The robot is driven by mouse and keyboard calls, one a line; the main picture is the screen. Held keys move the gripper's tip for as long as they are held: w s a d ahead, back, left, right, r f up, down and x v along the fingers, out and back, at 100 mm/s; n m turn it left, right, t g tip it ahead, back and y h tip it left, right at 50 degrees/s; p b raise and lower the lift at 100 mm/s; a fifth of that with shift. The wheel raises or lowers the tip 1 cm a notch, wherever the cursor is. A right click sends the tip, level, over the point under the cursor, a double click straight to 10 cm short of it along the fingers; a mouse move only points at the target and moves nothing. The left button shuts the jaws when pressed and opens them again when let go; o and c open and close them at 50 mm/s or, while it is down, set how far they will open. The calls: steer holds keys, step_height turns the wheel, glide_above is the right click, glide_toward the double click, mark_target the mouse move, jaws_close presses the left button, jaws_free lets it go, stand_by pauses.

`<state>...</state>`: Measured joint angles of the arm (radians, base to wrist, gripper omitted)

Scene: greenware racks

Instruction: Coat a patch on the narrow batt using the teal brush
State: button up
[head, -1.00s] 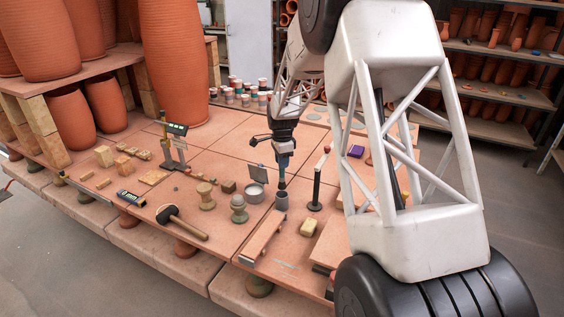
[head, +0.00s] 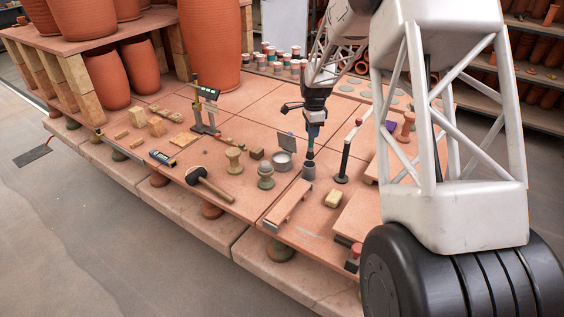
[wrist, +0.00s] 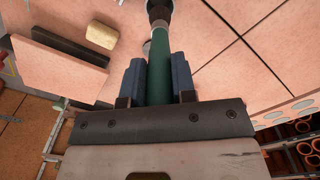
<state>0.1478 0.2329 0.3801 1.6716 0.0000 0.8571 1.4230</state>
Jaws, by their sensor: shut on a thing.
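My gripper (head: 314,130) is shut on the teal brush (wrist: 159,58), whose handle runs between the two dark blue fingers in the wrist view.
A yellowish block (head: 333,199) and a wider board (head: 358,217) lie front right. A mallet (head: 208,184) lies left. Tall clay pots stand behind.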

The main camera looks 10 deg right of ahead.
stand_by(0.4)
steer(key=w+a, duration=0.9)
steer(key=shift+w, duration=0.15)
steer(key=shift+a, duration=0.1)
steer(key=shift+f, duration=3.55)
stand_by(1.1)
steer(key=shift+r, duration=0.1)
step_height(320, 180, up, 7)
stand_by(1.1)
